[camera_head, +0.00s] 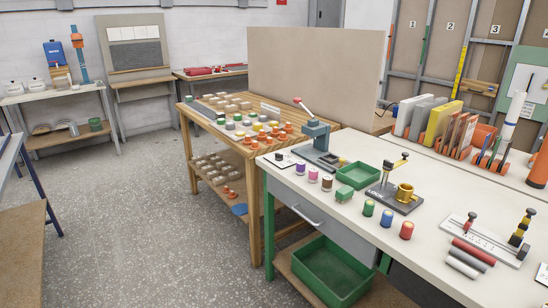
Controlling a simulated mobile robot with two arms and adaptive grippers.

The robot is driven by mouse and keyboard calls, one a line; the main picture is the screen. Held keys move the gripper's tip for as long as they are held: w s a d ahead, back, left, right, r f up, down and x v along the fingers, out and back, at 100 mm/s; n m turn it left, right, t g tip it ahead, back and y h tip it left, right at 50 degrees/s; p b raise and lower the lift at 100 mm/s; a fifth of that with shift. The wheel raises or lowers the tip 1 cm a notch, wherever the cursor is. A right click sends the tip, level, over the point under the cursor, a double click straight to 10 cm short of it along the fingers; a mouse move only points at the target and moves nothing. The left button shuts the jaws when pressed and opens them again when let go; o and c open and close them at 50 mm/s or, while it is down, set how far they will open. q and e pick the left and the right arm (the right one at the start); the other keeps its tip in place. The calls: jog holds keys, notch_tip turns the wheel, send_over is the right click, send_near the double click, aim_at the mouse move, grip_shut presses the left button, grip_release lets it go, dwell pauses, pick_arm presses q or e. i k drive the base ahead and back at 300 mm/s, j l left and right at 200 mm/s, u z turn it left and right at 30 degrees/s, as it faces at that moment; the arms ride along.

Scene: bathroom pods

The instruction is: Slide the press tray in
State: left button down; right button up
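A blue-grey press (316,136) with a red-tipped lever stands at the back left of the white-topped bench. A flat plate lies low at its base; I cannot tell whether this is the press tray or how far out it is. A second, smaller press-like device (386,180) with a dark base and a yellow cup (405,193) stands nearer the middle of the same bench. Neither of my grippers is in view, and nothing of my arms shows.
The bench has a grey drawer (308,207), with a green crate (331,270) below. A wooden table (188,108) with blocks adjoins it on the left. The speckled floor (150,220) at left is clear.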

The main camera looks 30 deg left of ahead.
aim_at(336, 163)
jog(key=u, duration=0.55)
jog(key=i+l+u, duration=0.2)
jog(key=i, duration=0.25)
jog(key=i+l+u, duration=0.2)
jog(key=i, duration=0.25)
